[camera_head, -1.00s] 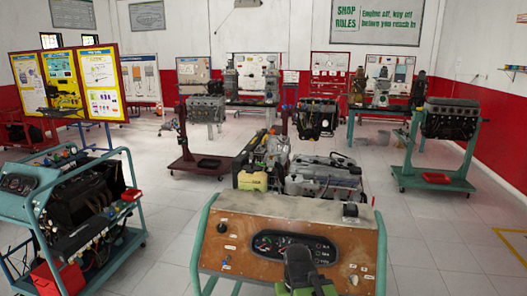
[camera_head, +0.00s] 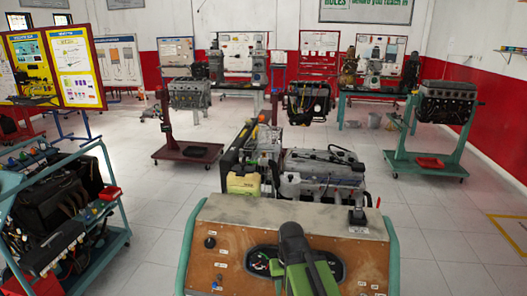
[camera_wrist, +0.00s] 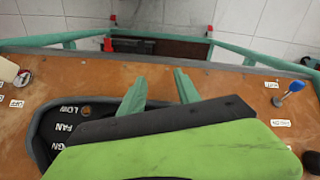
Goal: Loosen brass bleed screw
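I cannot make out a brass bleed screw in either view. An engine trainer stands ahead, with a grey engine (camera_head: 322,170) behind its wooden control panel (camera_head: 222,262). The wrist view looks down on this panel (camera_wrist: 235,82). My gripper (camera_wrist: 159,84) shows there as two teal fingers standing apart, open with nothing between them, over the panel by the dark gauge cluster (camera_wrist: 48,128).
A yellow-green reservoir (camera_head: 243,184) sits left of the engine. A blue-topped switch (camera_wrist: 293,88) stands up from the panel. Another trainer on a teal frame (camera_head: 125,205) is at left. A red stand (camera_head: 172,150) and a teal stand (camera_head: 425,165) are behind.

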